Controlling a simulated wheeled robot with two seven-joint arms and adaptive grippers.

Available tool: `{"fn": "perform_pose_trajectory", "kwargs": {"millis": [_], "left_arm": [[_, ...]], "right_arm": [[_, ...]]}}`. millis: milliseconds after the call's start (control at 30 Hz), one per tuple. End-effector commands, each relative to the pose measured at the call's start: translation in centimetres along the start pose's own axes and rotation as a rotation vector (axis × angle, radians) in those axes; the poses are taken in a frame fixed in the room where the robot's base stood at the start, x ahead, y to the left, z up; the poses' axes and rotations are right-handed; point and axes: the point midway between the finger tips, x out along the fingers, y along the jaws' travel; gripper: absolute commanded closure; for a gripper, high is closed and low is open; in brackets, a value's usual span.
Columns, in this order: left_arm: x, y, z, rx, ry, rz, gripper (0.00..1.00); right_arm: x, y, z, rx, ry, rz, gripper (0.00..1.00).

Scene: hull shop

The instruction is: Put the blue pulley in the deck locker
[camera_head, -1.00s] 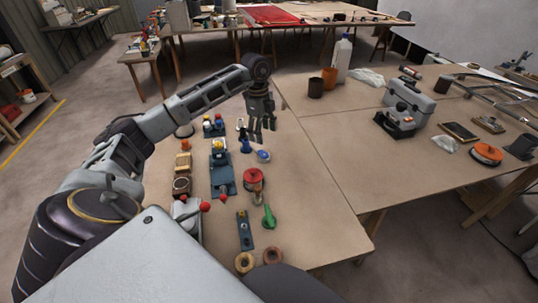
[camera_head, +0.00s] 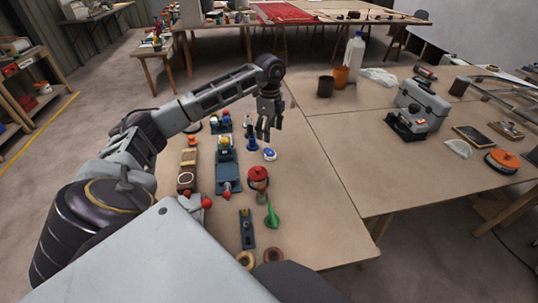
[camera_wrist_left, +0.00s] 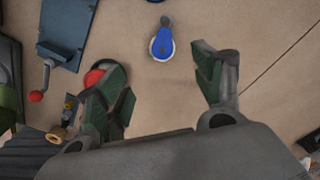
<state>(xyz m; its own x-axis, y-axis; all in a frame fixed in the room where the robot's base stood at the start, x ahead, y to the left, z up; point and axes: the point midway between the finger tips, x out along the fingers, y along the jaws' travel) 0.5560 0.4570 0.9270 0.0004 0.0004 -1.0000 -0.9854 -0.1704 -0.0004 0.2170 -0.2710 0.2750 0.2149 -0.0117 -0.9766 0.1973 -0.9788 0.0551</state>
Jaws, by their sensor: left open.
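My left gripper (camera_head: 267,134) hangs above the table just behind the pulley, open and empty. In the left wrist view its fingers (camera_wrist_left: 165,88) are spread wide, not touching the pulley. A grey box (camera_head: 423,101) with a dark open-looking front part stands on the right table; it may be the deck locker. My right gripper is out of view.
A blue-grey vise-like tool (camera_head: 227,170), a red-topped item (camera_head: 258,175) and a green funnel-like item (camera_head: 271,216) crowd the near table. The near table's right part is clear.

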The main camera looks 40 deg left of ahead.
Motion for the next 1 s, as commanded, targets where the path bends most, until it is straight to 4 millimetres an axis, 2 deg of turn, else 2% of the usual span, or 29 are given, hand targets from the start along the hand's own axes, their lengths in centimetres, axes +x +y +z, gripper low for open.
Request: {"fn": "perform_pose_trajectory", "kwargs": {"millis": [300,500,1000], "left_arm": [[4.4,0.1,0.0,0.000,-0.001,0.003,0.32],[6.2,0.0,0.0,0.000,0.000,0.002,0.32],[6.7,-0.1,0.0,0.000,0.001,0.001,0.32]], "right_arm": [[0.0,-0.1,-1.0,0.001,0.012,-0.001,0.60],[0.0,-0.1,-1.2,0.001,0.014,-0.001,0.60],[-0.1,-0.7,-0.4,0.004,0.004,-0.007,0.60]]}}
